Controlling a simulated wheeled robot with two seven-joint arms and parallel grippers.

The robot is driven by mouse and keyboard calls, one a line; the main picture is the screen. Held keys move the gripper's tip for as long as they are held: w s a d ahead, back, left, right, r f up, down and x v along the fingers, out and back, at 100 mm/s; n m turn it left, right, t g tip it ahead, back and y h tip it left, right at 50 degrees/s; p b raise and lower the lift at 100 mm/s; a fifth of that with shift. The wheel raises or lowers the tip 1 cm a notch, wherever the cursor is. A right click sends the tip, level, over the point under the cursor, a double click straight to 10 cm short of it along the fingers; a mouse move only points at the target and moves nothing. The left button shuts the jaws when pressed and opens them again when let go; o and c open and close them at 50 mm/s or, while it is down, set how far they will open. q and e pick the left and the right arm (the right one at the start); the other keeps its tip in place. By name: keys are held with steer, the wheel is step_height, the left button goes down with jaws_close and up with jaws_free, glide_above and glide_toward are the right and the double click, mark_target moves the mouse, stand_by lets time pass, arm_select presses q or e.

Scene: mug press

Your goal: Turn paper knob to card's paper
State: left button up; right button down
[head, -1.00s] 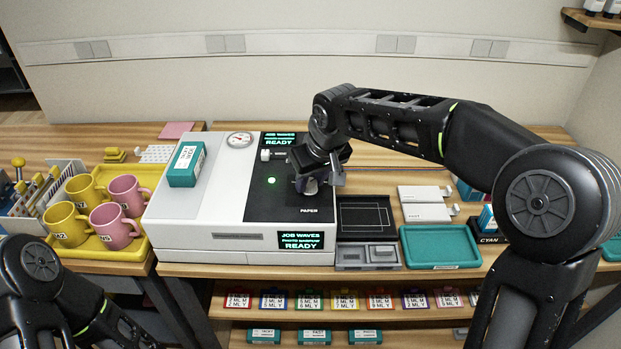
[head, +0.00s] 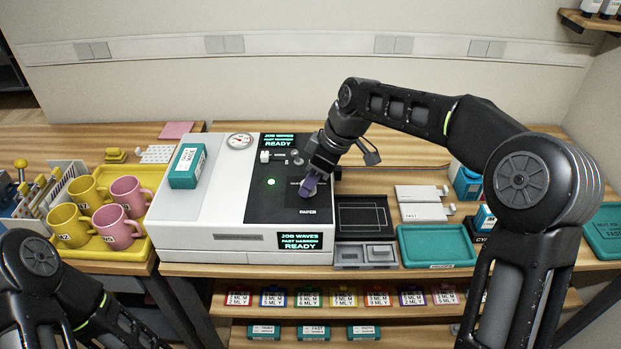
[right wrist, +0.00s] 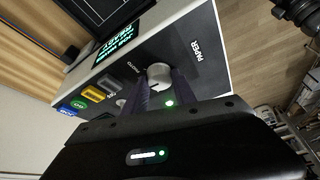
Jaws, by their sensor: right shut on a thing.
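The pale round paper knob (right wrist: 158,75) is on the dark panel of the press (head: 200,220), beside the PAPER and PHOTO labels in the right wrist view. My right gripper (head: 308,187) is shut on the knob, with its purple-grey fingers (right wrist: 160,92) on either side of it. In the head view the fingers hide the knob, just above the PAPER label. The front display (head: 299,242) appears to read JOB WAVES, FAST NARROW, READY. A teal box (head: 187,166) with a white label lies on the press lid. My left gripper is outside the view; only its arm shows.
A yellow tray (head: 142,240) with yellow and pink mugs stands left of the press. A dark tray (head: 362,216), a teal tray (head: 437,264) and white cartons (head: 420,192) are to the right. Coloured cards (head: 343,297) hang on the shelf below.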

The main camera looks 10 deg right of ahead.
steer(key=shift+n, duration=0.3)
steer(key=c, duration=1)
jaws_free()
steer(key=shift+r, duration=0.1)
steer(key=v, duration=0.7)
steer(key=shift+d+r+b, duration=0.15)
steer(key=shift+r+b, duration=0.2)
steer(key=shift+b, duration=0.05)
